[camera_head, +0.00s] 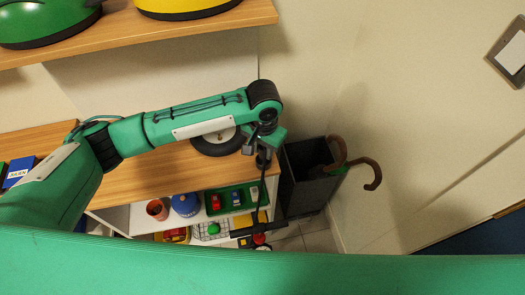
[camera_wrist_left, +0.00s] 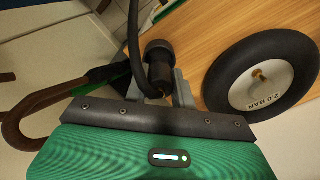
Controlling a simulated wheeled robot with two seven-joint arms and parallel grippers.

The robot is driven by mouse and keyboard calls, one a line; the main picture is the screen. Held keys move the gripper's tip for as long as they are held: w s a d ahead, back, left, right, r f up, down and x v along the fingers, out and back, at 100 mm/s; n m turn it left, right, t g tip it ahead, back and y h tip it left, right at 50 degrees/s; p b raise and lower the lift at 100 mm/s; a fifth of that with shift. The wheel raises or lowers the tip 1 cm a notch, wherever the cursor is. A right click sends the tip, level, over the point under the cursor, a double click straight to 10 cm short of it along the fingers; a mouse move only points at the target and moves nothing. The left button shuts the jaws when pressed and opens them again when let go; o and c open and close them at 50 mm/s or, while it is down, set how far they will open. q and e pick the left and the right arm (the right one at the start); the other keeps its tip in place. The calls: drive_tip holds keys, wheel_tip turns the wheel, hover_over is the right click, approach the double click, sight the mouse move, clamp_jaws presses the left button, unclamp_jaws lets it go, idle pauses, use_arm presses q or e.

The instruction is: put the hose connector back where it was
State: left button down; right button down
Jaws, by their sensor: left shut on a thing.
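My left gripper (camera_head: 264,160) is shut on the hose connector, above the right end of the wooden shelf top. In the left wrist view the black, cylinder-shaped hose connector (camera_wrist_left: 159,62) sits between the grey fingers of my left gripper (camera_wrist_left: 162,90). A black hose (camera_wrist_left: 134,45) curves beside it. In the head view the hose (camera_head: 260,193) hangs down in front of the shelf towards a black T-shaped bar (camera_head: 258,230), probably a pump handle. The place the connector came from cannot be told. My right gripper is not in view.
A small wheel (camera_head: 209,145) lies close by, marked "2.0 BAR" in the left wrist view (camera_wrist_left: 250,89). A dark bin (camera_head: 298,190) with curved umbrella handles (camera_head: 372,174) stands at right. The cubby below holds a green tray (camera_head: 224,210) of toy cars and a blue ball-like thing (camera_head: 186,205).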

use_arm(q)
wheel_tip(320, 180, down, 2)
drive_tip(key=shift+f, duration=0.1)
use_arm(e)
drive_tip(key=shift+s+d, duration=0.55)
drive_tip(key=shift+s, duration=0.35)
use_arm(q)
drive_tip(key=shift+f, duration=0.2)
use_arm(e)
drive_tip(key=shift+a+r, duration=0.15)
